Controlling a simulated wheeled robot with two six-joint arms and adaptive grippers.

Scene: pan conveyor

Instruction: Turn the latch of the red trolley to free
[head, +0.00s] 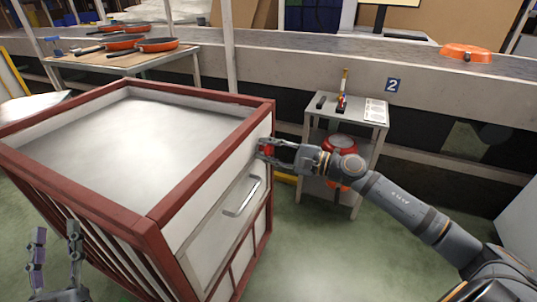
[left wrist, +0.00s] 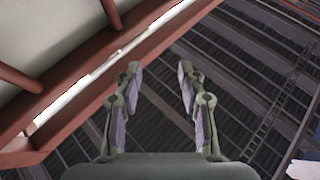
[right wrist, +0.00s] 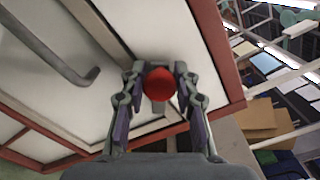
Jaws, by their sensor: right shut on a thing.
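The red trolley (head: 152,228), with a red frame, white panels and a grey top, stands at the left in the head view. My right gripper (head: 262,150) is at its right side panel, near the upper far corner. In the right wrist view my right gripper (right wrist: 160,82) is shut on the round red latch knob (right wrist: 159,84), which sits between its fingertips. The latch's turn position cannot be told. My left gripper (head: 57,245) is open and empty at the lower left, beside the trolley; the left wrist view shows its fingers apart (left wrist: 158,85).
A silver handle (head: 242,197) sticks out from the trolley's side panel near my right gripper. A small grey stand (head: 357,109) with items on it is behind my right arm. Green floor is open in front.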

